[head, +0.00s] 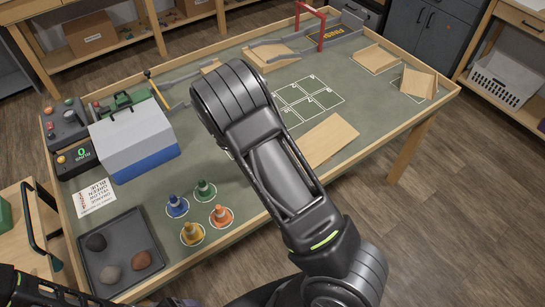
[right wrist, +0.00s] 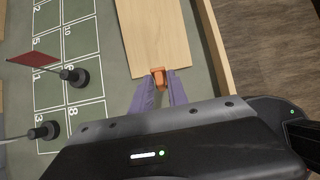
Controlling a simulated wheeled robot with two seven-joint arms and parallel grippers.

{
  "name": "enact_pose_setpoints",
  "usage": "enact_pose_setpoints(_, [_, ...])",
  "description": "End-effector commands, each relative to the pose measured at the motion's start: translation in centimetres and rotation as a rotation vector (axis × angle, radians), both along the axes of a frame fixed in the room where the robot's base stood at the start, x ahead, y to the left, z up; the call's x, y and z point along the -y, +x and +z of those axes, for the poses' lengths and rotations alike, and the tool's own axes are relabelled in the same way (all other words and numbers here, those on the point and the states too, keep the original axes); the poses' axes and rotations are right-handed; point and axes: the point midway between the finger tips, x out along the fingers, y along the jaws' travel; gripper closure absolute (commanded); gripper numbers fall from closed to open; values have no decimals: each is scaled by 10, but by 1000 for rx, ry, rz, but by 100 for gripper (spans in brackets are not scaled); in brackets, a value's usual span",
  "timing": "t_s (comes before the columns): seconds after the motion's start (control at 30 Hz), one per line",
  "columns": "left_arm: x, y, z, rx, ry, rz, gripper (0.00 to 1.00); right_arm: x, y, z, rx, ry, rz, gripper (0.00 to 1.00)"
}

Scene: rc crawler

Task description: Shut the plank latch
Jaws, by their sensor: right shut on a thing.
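The plank (right wrist: 155,35) is a pale wooden board. It lies near the table's edge, with a small orange latch (right wrist: 158,72) at its near end in the right wrist view. My right gripper (right wrist: 159,85) has its purple fingers on both sides of the latch and is shut on it. In the head view the plank (head: 330,140) shows just right of my right arm, which hides the gripper and latch.
A blue and grey cooler (head: 135,140), small cones (head: 204,190) and a tray of rocks (head: 110,282) stand left. A raised wooden rim (right wrist: 216,60) borders the table.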

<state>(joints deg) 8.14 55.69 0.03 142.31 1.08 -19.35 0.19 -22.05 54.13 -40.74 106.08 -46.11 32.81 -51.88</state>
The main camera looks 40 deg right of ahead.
Motion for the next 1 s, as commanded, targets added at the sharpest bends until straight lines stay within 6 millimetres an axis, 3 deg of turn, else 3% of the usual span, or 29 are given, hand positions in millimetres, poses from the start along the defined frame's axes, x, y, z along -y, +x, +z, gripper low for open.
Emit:
enact_pose_setpoints(0.57, [0, 1, -6, 2, -1, 1, 23, 41, 1, -3, 25, 547, -11, 100])
enact_pose_setpoints(1.0, [4, 4, -52, 20, -12, -3, 23, 62, 0, -25, 31, 957, -3, 100])
